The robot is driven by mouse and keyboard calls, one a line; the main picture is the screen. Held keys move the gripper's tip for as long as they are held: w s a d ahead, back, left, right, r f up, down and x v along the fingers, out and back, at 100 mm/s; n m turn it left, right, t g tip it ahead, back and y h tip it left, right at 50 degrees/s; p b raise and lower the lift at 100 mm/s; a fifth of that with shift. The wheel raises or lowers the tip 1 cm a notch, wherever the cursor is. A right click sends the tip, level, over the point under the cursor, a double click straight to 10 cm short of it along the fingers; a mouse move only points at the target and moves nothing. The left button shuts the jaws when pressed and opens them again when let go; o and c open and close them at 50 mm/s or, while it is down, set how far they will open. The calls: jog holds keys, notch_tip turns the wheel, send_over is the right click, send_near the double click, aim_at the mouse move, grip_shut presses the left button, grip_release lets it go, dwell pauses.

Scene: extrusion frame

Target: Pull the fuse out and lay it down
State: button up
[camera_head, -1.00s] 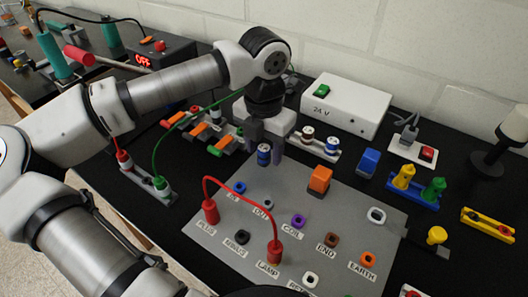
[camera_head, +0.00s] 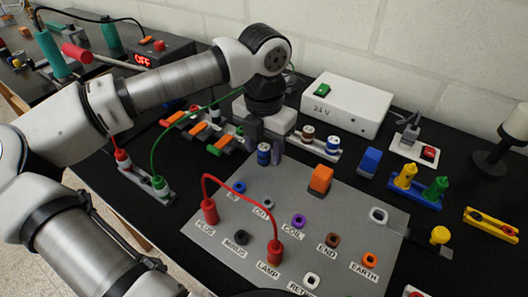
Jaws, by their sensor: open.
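A blue cylinder with a pale band (camera_head: 264,153), which looks like the fuse, stands upright at the back edge of the grey panel (camera_head: 215,236). My gripper (camera_head: 267,148) points down over it, open, with one finger on each side. The fuse shows between the fingers. I cannot tell whether either finger touches it. Its lower end is hidden in its seat.
A rack with banded cylinders (camera_head: 307,132) stands just behind my gripper, before the white 24 V box (camera_head: 345,105). A red cable (camera_head: 240,182) arches over the panel's front left. An orange block (camera_head: 320,179) stands right of the fuse.

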aim_at(264, 148)
dwell(0.3)
grip_shut()
jog(key=shift+r, duration=0.1)
jog(key=shift+r+p, duration=1.4)
jog(key=shift+r, duration=1.5)
jog(key=shift+s, duration=0.15)
